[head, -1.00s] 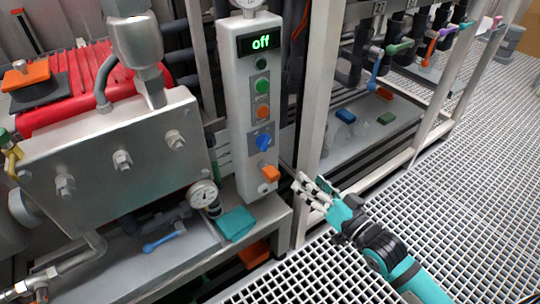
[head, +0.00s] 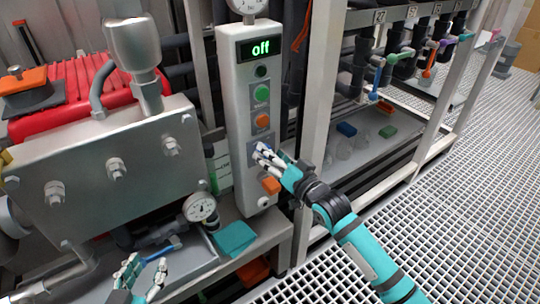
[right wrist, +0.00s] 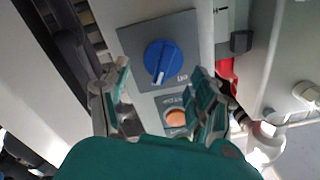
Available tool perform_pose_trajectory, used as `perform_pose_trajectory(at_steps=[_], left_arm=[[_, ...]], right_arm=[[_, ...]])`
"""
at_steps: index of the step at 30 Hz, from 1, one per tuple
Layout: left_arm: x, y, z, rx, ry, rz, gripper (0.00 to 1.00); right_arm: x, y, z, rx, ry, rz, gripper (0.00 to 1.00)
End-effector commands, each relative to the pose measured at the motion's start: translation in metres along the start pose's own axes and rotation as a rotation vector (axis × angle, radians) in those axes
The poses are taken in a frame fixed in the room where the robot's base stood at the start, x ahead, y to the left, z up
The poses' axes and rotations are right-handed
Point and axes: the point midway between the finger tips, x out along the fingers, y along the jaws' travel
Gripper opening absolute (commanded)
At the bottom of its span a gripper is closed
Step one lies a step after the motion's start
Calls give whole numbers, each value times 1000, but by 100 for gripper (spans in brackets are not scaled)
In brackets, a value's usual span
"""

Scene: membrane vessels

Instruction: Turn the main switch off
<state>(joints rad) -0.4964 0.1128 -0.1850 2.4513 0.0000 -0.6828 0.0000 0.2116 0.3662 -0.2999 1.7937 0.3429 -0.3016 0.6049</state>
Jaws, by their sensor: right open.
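The main switch is a blue rotary knob (right wrist: 162,62) on a grey plate (right wrist: 132,42), seen in the right wrist view with its white mark toward the picture's bottom. In the head view my right gripper (head: 262,154) covers most of it. The right wrist view shows my right gripper (right wrist: 158,84) open, with its fingers apart on either side of the knob and nothing held. Contact with the knob cannot be told. My left gripper (head: 143,274) is open and empty at the bottom left of the head view.
The white control panel (head: 237,120) also carries a green button (head: 262,93), an orange button (head: 263,121) and an orange part (head: 271,186) low down. A pressure gauge (head: 200,207) and a teal cloth (head: 234,238) are below left. A frame post (head: 322,80) stands close right of the panel.

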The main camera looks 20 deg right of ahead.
Motion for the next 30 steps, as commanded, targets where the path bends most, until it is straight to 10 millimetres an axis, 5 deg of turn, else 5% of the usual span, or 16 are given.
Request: perform_pose_trajectory(at_steps=[14,26,30], left_arm=[[2,2,-16,-1,88,5,40],[2,2,-16,0,87,4,40],[2,2,-16,-1,85,4,40]], right_arm=[[14,0,0,0,-1,0,63],[14,0,0,0,-1,0,12],[14,0,0,-3,-1,1,11]])
